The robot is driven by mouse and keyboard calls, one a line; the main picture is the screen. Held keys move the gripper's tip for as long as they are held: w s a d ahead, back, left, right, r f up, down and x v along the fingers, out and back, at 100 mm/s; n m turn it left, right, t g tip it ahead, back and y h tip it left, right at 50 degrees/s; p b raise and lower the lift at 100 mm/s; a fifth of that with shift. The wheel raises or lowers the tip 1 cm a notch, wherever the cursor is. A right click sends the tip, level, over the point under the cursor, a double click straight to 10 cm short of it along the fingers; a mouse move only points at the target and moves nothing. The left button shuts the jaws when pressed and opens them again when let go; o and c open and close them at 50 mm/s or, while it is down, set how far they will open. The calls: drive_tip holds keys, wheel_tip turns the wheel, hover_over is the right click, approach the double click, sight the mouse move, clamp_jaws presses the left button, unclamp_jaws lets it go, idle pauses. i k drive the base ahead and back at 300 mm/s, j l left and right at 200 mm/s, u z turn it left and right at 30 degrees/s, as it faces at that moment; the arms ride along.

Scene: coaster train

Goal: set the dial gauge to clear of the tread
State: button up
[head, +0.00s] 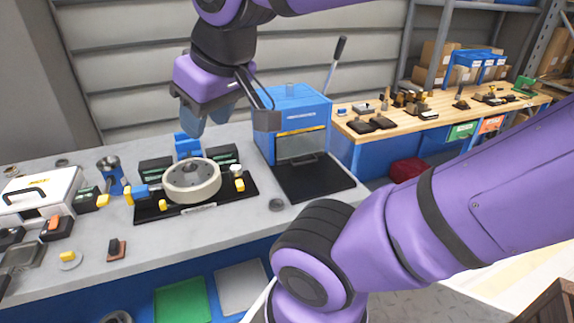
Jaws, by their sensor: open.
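A cream ring-shaped wheel (192,182) lies flat on a black base plate (208,208) on the grey bench. A small round white-faced piece, which looks like the dial gauge (236,170), stands at the wheel's right side, with a yellow block (240,185) just below it. Whether its tip touches the tread is too small to tell. A blue piece (141,191) with a yellow end stands at the wheel's left. My gripper (207,121) is open and empty, pointing down above and behind the wheel, clear of it.
A blue press-like machine (294,125) with a raised lever and a black front plate stands right of the fixture. A white case (40,192) and several small tools crowd the bench's left. A wooden bench (420,120) with parts stands behind, at right.

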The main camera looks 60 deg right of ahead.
sight(237, 178)
drive_tip(key=k+l, duration=0.1)
drive_tip(key=l, duration=0.25)
drive_tip(key=k+l+z, duration=0.1)
drive_tip(key=l, duration=0.25)
drive_tip(key=k+l, duration=0.1)
drive_tip(key=l, duration=0.3)
drive_tip(key=k+l+z, duration=0.1)
drive_tip(key=l, duration=0.25)
